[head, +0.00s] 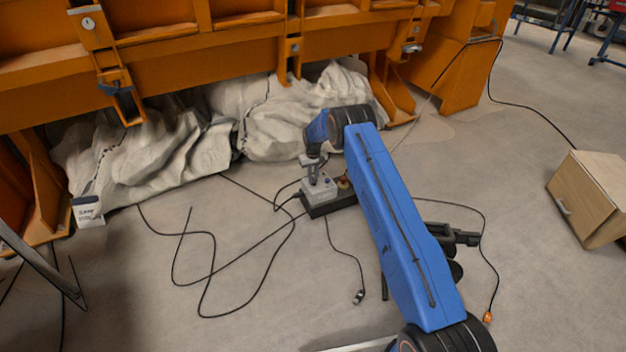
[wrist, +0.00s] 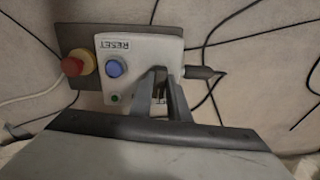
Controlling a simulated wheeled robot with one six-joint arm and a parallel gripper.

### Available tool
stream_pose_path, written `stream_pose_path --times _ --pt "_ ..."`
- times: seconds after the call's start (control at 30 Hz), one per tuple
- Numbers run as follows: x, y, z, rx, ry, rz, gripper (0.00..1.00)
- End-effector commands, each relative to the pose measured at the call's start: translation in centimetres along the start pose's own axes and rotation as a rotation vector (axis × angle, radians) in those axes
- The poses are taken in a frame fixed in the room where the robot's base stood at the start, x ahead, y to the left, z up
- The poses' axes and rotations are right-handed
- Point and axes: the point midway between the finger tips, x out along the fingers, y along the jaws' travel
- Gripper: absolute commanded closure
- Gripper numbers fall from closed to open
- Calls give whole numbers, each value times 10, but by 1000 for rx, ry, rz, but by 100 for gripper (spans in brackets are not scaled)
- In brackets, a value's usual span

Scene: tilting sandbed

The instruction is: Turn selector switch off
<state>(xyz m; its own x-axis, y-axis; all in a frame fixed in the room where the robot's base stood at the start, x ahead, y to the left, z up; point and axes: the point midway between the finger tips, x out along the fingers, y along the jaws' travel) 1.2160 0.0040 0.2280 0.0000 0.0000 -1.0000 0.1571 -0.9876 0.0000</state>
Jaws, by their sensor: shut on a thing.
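A light grey control box (head: 318,188) sits on a dark base plate on the floor. In the wrist view the control box (wrist: 141,50) shows an upside-down RESET label, a blue button (wrist: 115,67) and a small green light (wrist: 114,97). My gripper (head: 313,174) points down onto the box. In the wrist view my gripper (wrist: 160,82) is shut at the box's right part, beside the blue button. The selector switch is hidden between the fingers, so its turned position cannot be told.
A red emergency stop on a yellow base (wrist: 76,66) stands left of the box in the wrist view. Black cables (head: 211,262) lie across the floor. An orange steel frame (head: 180,65) stands behind, with a wooden cabinet (head: 590,198) at right.

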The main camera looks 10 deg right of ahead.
Motion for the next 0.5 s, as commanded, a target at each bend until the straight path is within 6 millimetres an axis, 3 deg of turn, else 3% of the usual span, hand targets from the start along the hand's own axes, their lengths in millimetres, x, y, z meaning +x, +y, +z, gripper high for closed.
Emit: stream_pose_path --times 0.5 --pt "0 0 0 -103 -1 0 100"
